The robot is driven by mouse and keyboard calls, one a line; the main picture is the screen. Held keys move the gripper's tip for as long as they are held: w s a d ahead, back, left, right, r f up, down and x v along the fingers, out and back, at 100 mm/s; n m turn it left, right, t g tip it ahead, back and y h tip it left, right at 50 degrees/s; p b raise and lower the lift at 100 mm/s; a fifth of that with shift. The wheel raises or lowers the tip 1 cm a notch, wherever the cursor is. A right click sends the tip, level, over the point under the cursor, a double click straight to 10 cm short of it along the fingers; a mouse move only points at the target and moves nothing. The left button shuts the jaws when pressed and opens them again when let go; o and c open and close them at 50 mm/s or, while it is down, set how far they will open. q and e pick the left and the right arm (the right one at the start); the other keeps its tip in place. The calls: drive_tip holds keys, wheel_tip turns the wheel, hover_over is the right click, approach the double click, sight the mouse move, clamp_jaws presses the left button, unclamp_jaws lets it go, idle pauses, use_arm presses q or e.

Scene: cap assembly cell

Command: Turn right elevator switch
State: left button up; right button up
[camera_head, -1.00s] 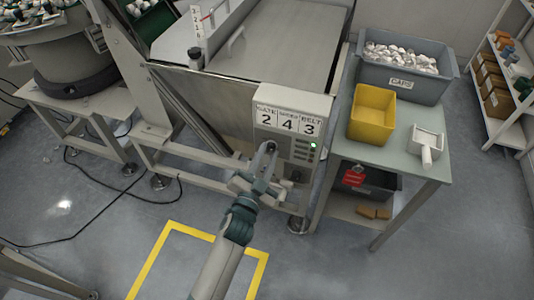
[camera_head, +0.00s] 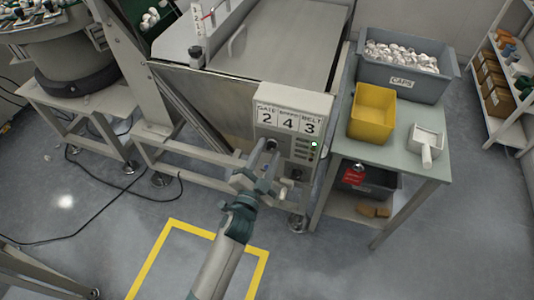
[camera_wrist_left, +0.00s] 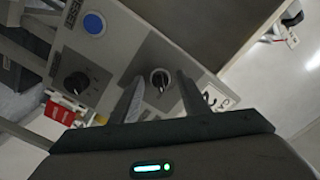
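A pale control box (camera_head: 290,119) carries the number cards 2, 4 and 3. A dark rotary switch (camera_head: 271,144) sits under the 2, and another dark knob (camera_head: 296,174) is lower right on the box. In the left wrist view, the first switch (camera_wrist_left: 160,79) shows between the fingers, and the second black knob (camera_wrist_left: 76,83) is to its left. My left gripper (camera_head: 268,151) is at the box front with its fingers apart on either side of the upper switch. Whether they touch it is unclear. My right gripper is not in view.
A blue button (camera_wrist_left: 93,24) marked RESET is on the panel. A green table (camera_head: 398,157) with a yellow bin (camera_head: 372,112), a grey caps bin (camera_head: 405,78) and a white scoop (camera_head: 426,146) stands right of the box. A red tag (camera_head: 354,174) hangs below.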

use_arm(q)
drive_tip(key=shift+s, duration=0.1)
drive_tip(key=shift+s+a, duration=0.15)
drive_tip(key=shift+s, duration=0.3)
drive_tip(key=b+v, duration=0.3)
drive_tip(key=v, duration=1.3)
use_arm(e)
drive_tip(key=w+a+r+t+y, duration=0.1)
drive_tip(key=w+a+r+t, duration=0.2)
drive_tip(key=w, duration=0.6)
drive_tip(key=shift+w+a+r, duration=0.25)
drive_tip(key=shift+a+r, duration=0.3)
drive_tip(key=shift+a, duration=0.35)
use_arm(q)
drive_tip(key=shift+s, duration=0.15)
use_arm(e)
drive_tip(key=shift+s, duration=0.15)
